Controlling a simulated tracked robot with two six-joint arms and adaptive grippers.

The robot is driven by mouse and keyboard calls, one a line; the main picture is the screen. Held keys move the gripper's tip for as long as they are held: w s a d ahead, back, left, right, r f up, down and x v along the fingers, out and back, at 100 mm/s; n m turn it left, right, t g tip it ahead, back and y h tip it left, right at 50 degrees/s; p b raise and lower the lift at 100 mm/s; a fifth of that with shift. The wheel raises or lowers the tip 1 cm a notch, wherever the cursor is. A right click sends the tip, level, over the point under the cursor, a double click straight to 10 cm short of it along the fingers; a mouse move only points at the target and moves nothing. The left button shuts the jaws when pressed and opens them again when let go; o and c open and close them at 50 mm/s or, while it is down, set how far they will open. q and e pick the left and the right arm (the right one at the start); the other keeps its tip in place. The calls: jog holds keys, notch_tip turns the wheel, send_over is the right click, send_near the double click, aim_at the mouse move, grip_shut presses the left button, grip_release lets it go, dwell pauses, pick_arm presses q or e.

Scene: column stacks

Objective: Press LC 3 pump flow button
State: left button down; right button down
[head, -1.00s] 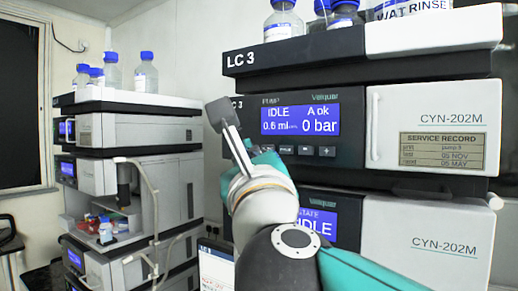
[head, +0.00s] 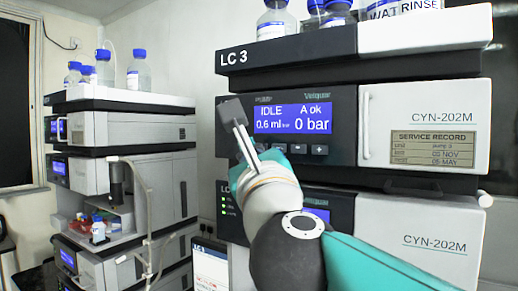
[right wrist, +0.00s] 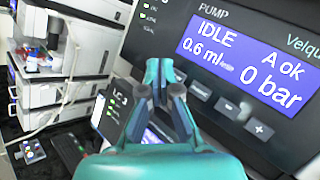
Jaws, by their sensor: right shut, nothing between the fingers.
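The LC 3 stack (head: 285,55) stands at the right in the head view. Its pump module has a lit blue display (head: 293,120) reading IDLE, 0.6 ml and 0 bar; the display also shows in the right wrist view (right wrist: 245,65). A row of small dark buttons sits under it, with a minus button (right wrist: 228,108) and a plus button (right wrist: 258,130) at its right end. The labels of the left ones are hidden or too small to read. My right gripper (right wrist: 160,68) is shut and empty, its teal tips in front of the panel near the row's left end. Contact cannot be told.
Another instrument stack (head: 130,130) with bottles on top stands at the left. Bottles (head: 277,20) stand on the LC 3 stack. A white door with a handle (head: 367,125) is right of the display.

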jog(key=shift+w+d+r, duration=0.1)
jog(key=shift+w+d, duration=0.4)
jog(key=shift+w, duration=0.15)
dwell(1.5)
jog(key=shift+s+a, duration=0.1)
dwell(0.3)
jog(key=shift+s+a, duration=0.4)
jog(key=shift+s, duration=0.2)
jog(key=shift+s+a+b, duration=0.15)
jog(key=shift+s+a, duration=0.6)
jog(key=shift+s, duration=0.25)
jog(key=shift+s+a+b, duration=0.15)
jog(key=shift+s+a, duration=0.55)
jog(key=shift+s, duration=0.3)
